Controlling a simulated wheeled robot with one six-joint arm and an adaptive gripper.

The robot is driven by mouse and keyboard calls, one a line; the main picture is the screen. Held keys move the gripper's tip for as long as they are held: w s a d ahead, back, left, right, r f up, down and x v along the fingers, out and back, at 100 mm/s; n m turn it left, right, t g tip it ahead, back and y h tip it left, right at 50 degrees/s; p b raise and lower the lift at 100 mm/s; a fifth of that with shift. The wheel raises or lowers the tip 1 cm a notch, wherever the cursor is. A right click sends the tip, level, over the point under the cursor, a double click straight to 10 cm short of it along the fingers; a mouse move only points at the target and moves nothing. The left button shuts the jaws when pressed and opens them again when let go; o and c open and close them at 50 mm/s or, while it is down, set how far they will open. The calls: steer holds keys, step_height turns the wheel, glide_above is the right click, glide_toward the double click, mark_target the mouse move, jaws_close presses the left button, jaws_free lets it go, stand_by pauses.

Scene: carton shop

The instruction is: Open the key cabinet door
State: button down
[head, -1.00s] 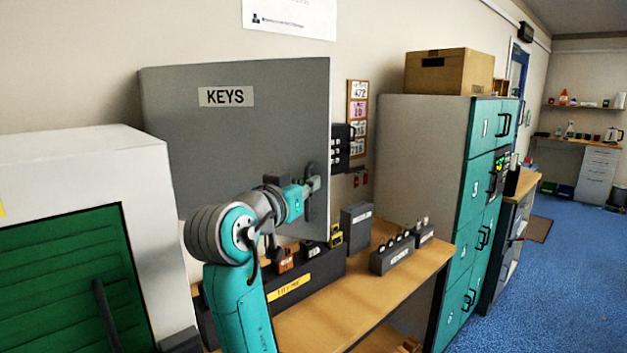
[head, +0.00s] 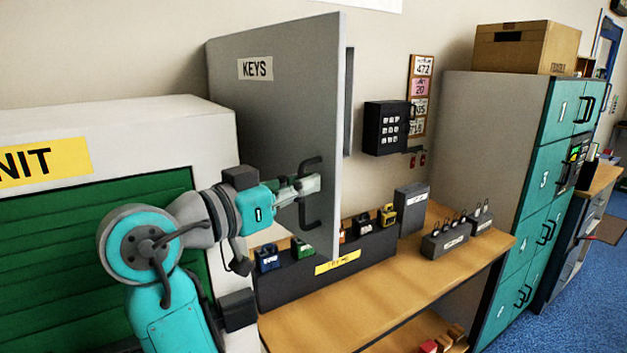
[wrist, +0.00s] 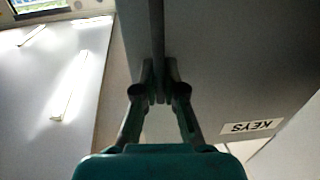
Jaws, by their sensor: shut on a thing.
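The grey key cabinet door (head: 290,120), marked KEYS, stands swung out from the wall in the head view. Its dark handle (head: 305,216) is near the door's free edge. My gripper (head: 308,186) is shut on the handle. In the wrist view my gripper (wrist: 160,85) has its two fingers closed around the dark handle bar, with the door (wrist: 240,60) and its KEYS label to the right. A narrow grey strip of the cabinet (head: 349,100) shows behind the door's edge; the inside is hidden by the door.
A wooden bench (head: 390,290) below holds a dark padlock rack (head: 290,280) and grey blocks with keys. A black keypad box (head: 385,128) hangs on the wall to the right. Teal lockers (head: 540,190) stand further right, and a white unit with a green shutter (head: 60,220) stands left.

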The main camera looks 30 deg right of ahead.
stand_by(0.3)
steer(key=c, duration=1.2)
jaws_free()
steer(key=shift+c, duration=0.2)
steer(key=v, duration=1.2)
steer(key=shift+f, duration=0.1)
steer(key=shift+a, duration=0.1)
